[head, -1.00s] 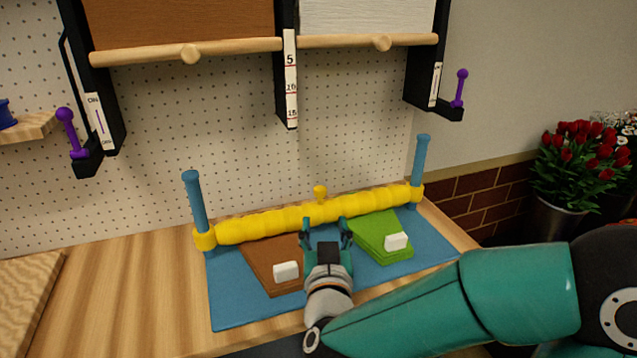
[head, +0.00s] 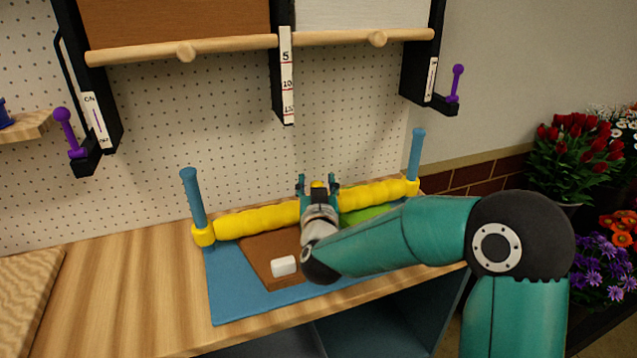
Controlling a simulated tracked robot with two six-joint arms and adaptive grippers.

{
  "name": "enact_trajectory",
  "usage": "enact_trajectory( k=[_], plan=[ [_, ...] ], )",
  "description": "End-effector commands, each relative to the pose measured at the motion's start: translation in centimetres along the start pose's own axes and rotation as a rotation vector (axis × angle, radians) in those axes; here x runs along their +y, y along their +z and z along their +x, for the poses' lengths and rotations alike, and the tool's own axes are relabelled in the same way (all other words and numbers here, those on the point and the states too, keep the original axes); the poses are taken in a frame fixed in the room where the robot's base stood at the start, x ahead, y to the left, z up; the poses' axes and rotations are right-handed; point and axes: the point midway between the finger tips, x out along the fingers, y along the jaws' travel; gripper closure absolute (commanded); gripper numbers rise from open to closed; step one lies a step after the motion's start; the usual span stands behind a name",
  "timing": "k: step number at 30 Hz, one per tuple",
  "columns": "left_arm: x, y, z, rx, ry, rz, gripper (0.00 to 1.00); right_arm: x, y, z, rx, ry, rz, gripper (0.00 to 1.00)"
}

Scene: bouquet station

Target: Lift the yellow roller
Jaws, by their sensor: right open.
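The yellow roller (head: 262,219) lies across the back of the blue mat (head: 231,293), between two upright blue posts, the left post (head: 193,197) and the right post (head: 415,153). A yellow knob (head: 318,184) stands at the roller's middle. My right gripper (head: 318,183) is open at the roller's middle, with its fingers on either side of the knob in the picture. I cannot tell whether they touch it. The gripper and wrist hide the middle of the roller. My left gripper is not in view.
A brown stack (head: 262,256) with a white block (head: 284,266) lies on the mat. A green stack (head: 366,214) is mostly hidden by my arm. Above hang two wooden rods (head: 186,51) and black brackets with purple levers (head: 68,130). Flowers (head: 580,147) stand at the right.

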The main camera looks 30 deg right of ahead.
Motion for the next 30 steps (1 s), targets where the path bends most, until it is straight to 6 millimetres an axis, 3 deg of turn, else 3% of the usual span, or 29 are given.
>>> enact_trajectory(
  k=[3,12,20,23,30],
  plan=[
    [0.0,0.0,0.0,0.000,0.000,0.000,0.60,0.0,0.0,0.0,0.000,0.000,0.000,0.50],
    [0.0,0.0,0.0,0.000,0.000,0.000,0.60,-0.1,0.0,-0.1,0.000,-0.001,0.000,1.00],
    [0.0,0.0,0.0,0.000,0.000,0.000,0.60,-0.1,-0.1,-0.1,0.001,-0.001,0.000,1.00],
    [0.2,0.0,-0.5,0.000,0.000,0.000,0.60,-0.1,-0.9,-0.1,0.002,0.000,0.000,1.00],
    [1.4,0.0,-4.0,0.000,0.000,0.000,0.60,0.0,-7.2,0.0,0.009,0.001,0.003,1.00]
  ],
)
